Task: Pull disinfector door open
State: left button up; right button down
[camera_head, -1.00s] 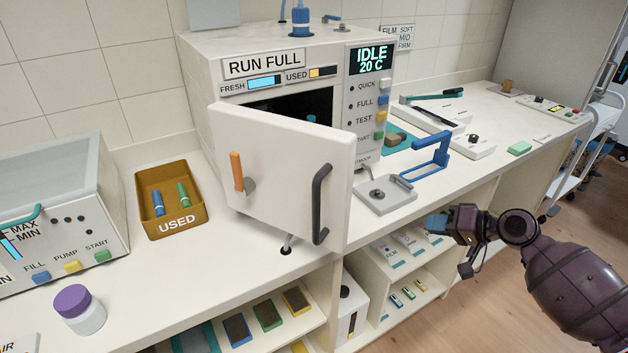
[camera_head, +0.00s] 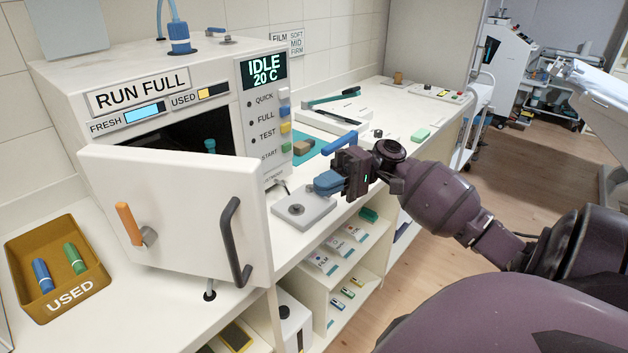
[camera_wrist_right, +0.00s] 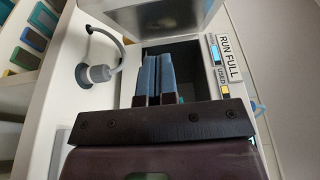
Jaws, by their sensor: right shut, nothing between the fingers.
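The disinfector (camera_head: 100,78) is a white box labelled RUN FULL, with a screen reading IDLE 20 C. Its white door (camera_head: 182,215) stands partly open, showing a dark interior (camera_head: 195,135) above and behind it. The door carries a black bar handle (camera_head: 231,245) and an orange-handled latch (camera_head: 129,223). My right gripper (camera_head: 328,183) is shut and empty, with blue fingertips, to the right of the door and apart from the handle. In the right wrist view, its closed fingers (camera_wrist_right: 158,78) appear against the dark opening beside the RUN FULL label (camera_wrist_right: 231,52). My left gripper is not in view.
A brown USED bin (camera_head: 70,292) with a blue and a green cartridge sits left of the door. A small grey device (camera_head: 303,210) lies on the counter beneath my right gripper. Open shelves (camera_head: 335,265) hold small items below.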

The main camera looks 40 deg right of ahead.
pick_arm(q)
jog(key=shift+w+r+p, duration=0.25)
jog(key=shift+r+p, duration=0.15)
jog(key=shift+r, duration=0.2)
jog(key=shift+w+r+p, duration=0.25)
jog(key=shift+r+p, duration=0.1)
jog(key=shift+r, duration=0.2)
pick_arm(e)
jog(key=a, duration=1.1)
jog(key=shift+s, duration=0.4)
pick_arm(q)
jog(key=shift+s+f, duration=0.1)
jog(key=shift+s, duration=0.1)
pick_arm(e)
jog(key=shift+a, duration=0.1)
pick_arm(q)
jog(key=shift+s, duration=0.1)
pick_arm(e)
jog(key=shift+a, duration=0.1)
